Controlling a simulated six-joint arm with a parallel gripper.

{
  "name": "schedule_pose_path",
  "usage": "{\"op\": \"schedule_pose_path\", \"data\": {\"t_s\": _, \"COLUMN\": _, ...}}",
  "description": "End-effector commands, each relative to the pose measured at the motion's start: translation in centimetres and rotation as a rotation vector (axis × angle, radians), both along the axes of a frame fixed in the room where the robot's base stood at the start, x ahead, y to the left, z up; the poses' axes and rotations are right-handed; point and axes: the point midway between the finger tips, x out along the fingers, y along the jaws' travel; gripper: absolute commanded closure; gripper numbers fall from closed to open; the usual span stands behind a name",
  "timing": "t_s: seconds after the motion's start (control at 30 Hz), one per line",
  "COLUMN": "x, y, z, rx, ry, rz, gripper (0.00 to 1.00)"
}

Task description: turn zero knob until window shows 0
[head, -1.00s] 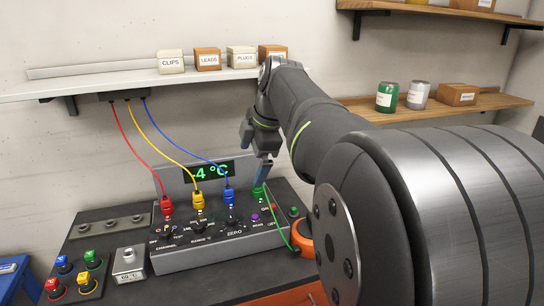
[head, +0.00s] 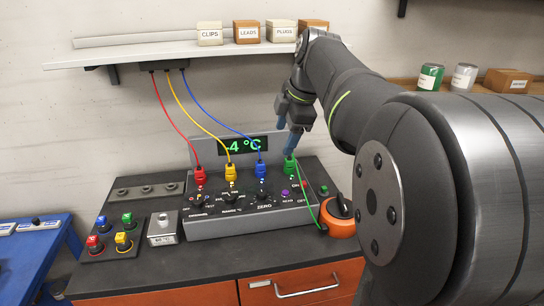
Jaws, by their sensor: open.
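The zero knob (head: 262,196) is a dark knob on the sloped panel of the instrument (head: 225,220), above the printed word ZERO. The window (head: 250,145) at the panel's top shows green characters that read about -4 °C; its left end is close to the edge of the glyphs. My gripper (head: 287,145) has blue fingers pointing down. It is open and empty, above and right of the zero knob, near the green plug (head: 290,167). It appears apart from the knob.
Red (head: 199,174), yellow (head: 230,172) and blue (head: 261,170) plugs with cables stand along the panel. An orange-and-black round object (head: 339,215) sits right of it. Colored buttons (head: 123,241) and a metal block (head: 162,229) lie left. A shelf (head: 180,50) hangs above.

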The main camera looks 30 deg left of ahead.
Motion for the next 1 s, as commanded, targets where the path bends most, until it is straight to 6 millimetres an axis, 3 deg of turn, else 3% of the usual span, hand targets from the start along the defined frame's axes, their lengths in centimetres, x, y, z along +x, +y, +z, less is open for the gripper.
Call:
{"op": "schedule_pose_path", "data": {"t_s": 0.07, "x": 0.6, "y": 1.5, "z": -0.7, "rx": -0.046, "ry": 0.028, "rz": -0.007, "gripper": 0.5}}
{"op": "schedule_pose_path", "data": {"t_s": 0.3, "x": 2.1, "y": 6.5, "z": -3.0, "rx": -0.235, "ry": 0.104, "rz": -0.082, "gripper": 0.5}}
{"op": "schedule_pose_path", "data": {"t_s": 0.47, "x": 2.5, "y": 8.6, "z": -4.2, "rx": -0.323, "ry": 0.12, "rz": -0.131, "gripper": 0.5}}
{"op": "schedule_pose_path", "data": {"t_s": 0.77, "x": 2.5, "y": 9.3, "z": -6.3, "rx": -0.357, "ry": 0.125, "rz": -0.155, "gripper": 0.5}}
{"op": "schedule_pose_path", "data": {"t_s": 1.0, "x": 2.5, "y": 9.2, "z": -11.3, "rx": -0.357, "ry": 0.125, "rz": -0.154, "gripper": 0.5}}
